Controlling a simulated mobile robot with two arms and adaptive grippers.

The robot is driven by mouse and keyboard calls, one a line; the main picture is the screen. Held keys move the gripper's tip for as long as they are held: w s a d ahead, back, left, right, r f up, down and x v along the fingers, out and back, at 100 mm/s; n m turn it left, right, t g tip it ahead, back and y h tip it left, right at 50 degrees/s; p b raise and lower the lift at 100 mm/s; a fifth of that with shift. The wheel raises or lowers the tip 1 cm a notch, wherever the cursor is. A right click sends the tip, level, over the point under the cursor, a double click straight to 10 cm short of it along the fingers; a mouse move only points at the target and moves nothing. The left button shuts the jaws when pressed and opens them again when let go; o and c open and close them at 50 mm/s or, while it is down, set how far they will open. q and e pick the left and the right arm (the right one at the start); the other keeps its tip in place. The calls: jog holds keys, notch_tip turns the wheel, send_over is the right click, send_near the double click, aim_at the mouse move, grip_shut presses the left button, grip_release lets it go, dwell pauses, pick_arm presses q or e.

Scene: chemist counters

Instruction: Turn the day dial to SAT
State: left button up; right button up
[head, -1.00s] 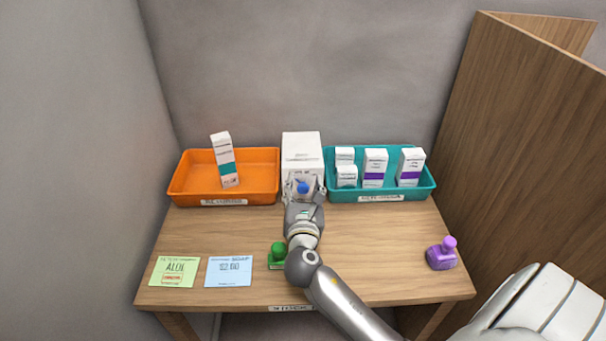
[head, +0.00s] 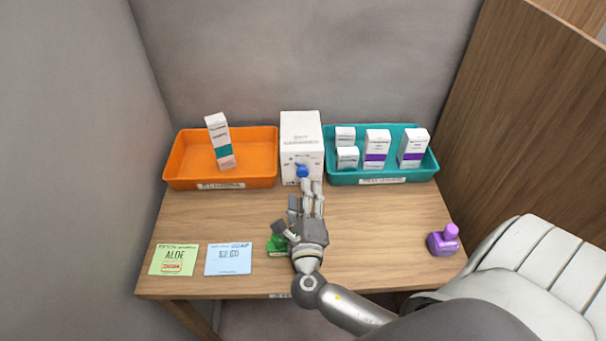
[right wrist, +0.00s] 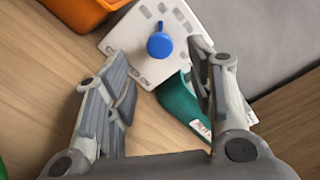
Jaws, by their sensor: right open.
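The day dial is a blue knob (head: 303,171) on the front of a white box (head: 301,132) at the back middle of the table. In the right wrist view the blue knob (right wrist: 160,45) shows on the white face, with dark marks around it too small to read. My right gripper (head: 306,200) is open and empty, in front of the box and apart from the knob. In the right wrist view its fingers (right wrist: 163,88) stand wide, with the knob beyond them. My left gripper is not in view.
An orange tray (head: 176,182) with one carton stands left of the box, a teal tray (head: 430,166) with several cartons right. A green stamp-like object (head: 276,247) is beside my right gripper. Two cards lie front left; a purple bottle (head: 443,241) stands right.

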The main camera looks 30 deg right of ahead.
aim_at(303, 175)
jog(key=x, duration=0.6)
jog(key=shift+w+d+p, duration=0.25)
jog(key=shift+w+p, duration=0.05)
jog(key=shift+w, duration=0.1)
jog(key=c, duration=1)
jog(key=shift+c, duration=0.2)
